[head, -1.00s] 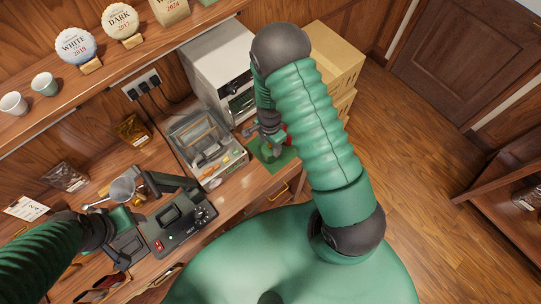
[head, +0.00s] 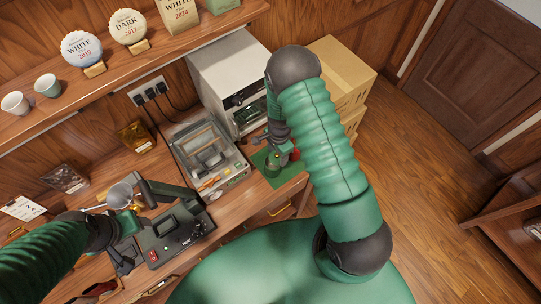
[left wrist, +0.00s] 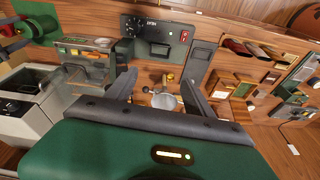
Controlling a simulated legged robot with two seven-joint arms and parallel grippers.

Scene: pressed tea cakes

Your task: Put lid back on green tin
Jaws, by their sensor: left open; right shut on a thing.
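The green tin (head: 272,171) is small and dark in the head view, on the green mat (head: 262,158) at the right end of the counter. My right gripper (head: 281,151) is low over the mat, right beside or above the tin. It is shut on what seems to be the lid, mostly hidden by the fingers. I cannot tell whether lid and tin touch. My left gripper (left wrist: 158,92) is open and empty, its fingers apart above a metal cup (left wrist: 164,101). The cup also shows in the head view (head: 120,195).
A clear-lidded case (head: 208,155) stands left of the mat, with a white oven-like machine (head: 228,80) behind. A black device (head: 172,238) sits near my left gripper. A red thing (head: 294,154) is beside my right gripper. Cardboard boxes (head: 342,72) stand beyond.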

